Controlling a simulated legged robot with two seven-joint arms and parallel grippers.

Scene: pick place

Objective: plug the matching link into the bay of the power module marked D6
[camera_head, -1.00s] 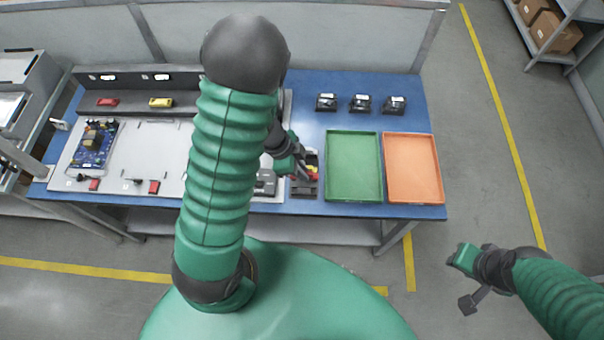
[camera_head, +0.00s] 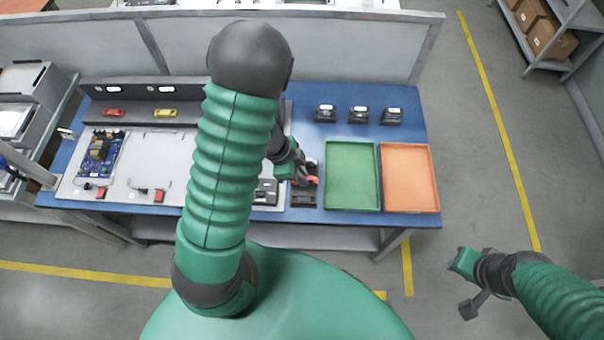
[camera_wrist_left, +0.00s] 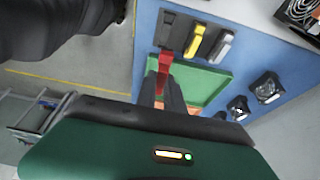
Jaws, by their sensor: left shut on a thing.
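My left gripper (camera_wrist_left: 168,92) is shut on a red link (camera_wrist_left: 165,72), which sticks out past the fingertips in the left wrist view. In the head view the left gripper (camera_head: 303,178) is over the dark link rack (camera_head: 303,199), with the red link (camera_head: 313,181) at its tip. A yellow link (camera_wrist_left: 195,41) and a grey link (camera_wrist_left: 220,46) sit in the rack (camera_wrist_left: 175,30). Whether the red link is clear of its slot cannot be told. The D6 marking is not readable. My right gripper (camera_head: 464,262) hangs away from the table; its jaws are unclear.
A green tray (camera_head: 352,143) and an orange tray (camera_head: 409,145) lie right of the rack. Several black units, one here (camera_head: 325,113), stand behind them. A blue circuit board (camera_head: 101,156) lies on the grey panel (camera_head: 145,150) at left. My arm hides the middle.

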